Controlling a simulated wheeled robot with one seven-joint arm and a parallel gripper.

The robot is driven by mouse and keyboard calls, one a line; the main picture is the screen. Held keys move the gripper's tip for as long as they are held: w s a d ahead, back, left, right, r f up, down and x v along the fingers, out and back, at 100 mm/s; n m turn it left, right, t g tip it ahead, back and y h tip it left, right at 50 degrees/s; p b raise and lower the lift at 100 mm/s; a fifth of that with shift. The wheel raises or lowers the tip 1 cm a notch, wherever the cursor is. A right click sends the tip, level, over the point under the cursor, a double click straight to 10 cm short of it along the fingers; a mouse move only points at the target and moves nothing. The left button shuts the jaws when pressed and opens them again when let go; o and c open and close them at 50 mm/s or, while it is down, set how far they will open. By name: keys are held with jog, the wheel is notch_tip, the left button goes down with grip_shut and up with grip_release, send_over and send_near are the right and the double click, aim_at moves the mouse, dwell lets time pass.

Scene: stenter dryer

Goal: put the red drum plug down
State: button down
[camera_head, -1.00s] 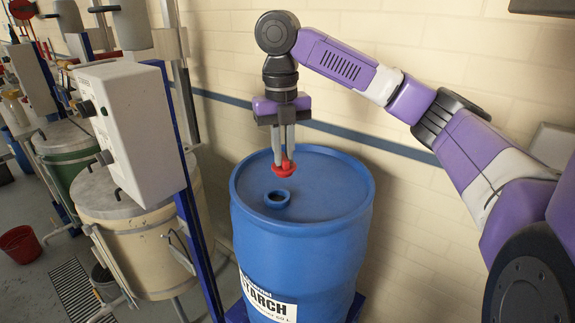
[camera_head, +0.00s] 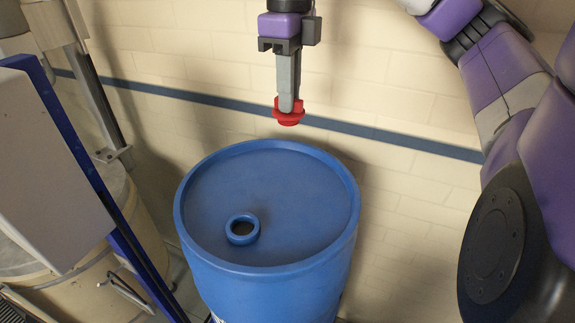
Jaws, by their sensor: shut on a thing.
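The red drum plug (camera_head: 288,117) is held at the tips of my gripper (camera_head: 289,101). My gripper points down and its fingers are shut on the plug's upper part. The plug shows in front of the wall, above the far rim of the blue drum (camera_head: 205,195) and apart from it. The drum's round bung opening (camera_head: 242,229) is uncovered, near the front of the lid, to the lower left of the plug. The rest of the drum lid is bare.
A grey control box (camera_head: 50,165) on a blue post (camera_head: 120,240) stands left of the drum, with a cream vessel (camera_head: 140,215) behind it. The tiled wall (camera_head: 400,100) with a blue stripe runs close behind the drum.

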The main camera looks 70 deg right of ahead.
jog(key=shift+a+f+b, duration=0.1)
jog(key=shift+f+b, duration=6.75)
jog(key=shift+f, duration=0.95)
jog(key=shift+f, duration=0.2)
jog(key=c, duration=1.4)
grip_release()
jog(key=shift+c, duration=0.2)
jog(key=shift+r, duration=0.1)
notch_tip(320, 180, up, 12)
jog(key=shift+s+r, duration=0.1)
